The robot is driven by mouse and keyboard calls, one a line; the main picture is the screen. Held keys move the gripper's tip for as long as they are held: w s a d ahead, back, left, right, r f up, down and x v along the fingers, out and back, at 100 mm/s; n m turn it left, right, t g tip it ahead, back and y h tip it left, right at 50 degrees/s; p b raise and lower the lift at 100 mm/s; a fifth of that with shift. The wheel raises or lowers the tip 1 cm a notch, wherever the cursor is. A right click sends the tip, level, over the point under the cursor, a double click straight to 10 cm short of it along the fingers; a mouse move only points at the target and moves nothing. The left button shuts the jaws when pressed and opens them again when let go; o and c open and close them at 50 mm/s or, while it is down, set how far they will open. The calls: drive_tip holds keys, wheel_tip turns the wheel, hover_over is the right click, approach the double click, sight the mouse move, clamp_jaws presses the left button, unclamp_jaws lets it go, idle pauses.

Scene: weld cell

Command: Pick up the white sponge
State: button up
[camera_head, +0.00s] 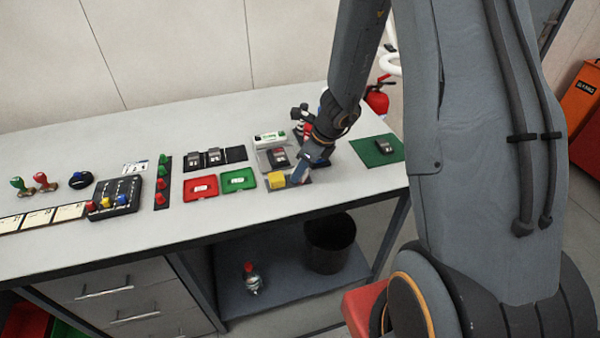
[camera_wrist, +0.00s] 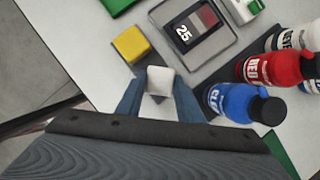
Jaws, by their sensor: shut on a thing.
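The white sponge (camera_wrist: 160,82) is a small pale block between the two blue fingers of my gripper (camera_wrist: 157,92) in the wrist view. The fingers are shut on its sides. In the head view my gripper (camera_head: 301,171) is low over the table, just right of the yellow sponge (camera_head: 276,181), and the white sponge cannot be made out there. The yellow sponge also shows in the wrist view (camera_wrist: 131,44), up and left of the white one. I cannot tell whether the white sponge touches the surface below it.
A grey tray (camera_wrist: 222,49) with a dark device marked 25 lies beyond the sponges. Blue (camera_wrist: 240,102) and red (camera_wrist: 272,68) bottles stand close to the right of my gripper. Red (camera_head: 201,188) and green (camera_head: 239,180) trays lie to the left. The table's front edge is near.

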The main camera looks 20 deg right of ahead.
wheel_tip(320, 180, up, 10)
drive_tip(key=p, duration=0.1)
idle(0.4)
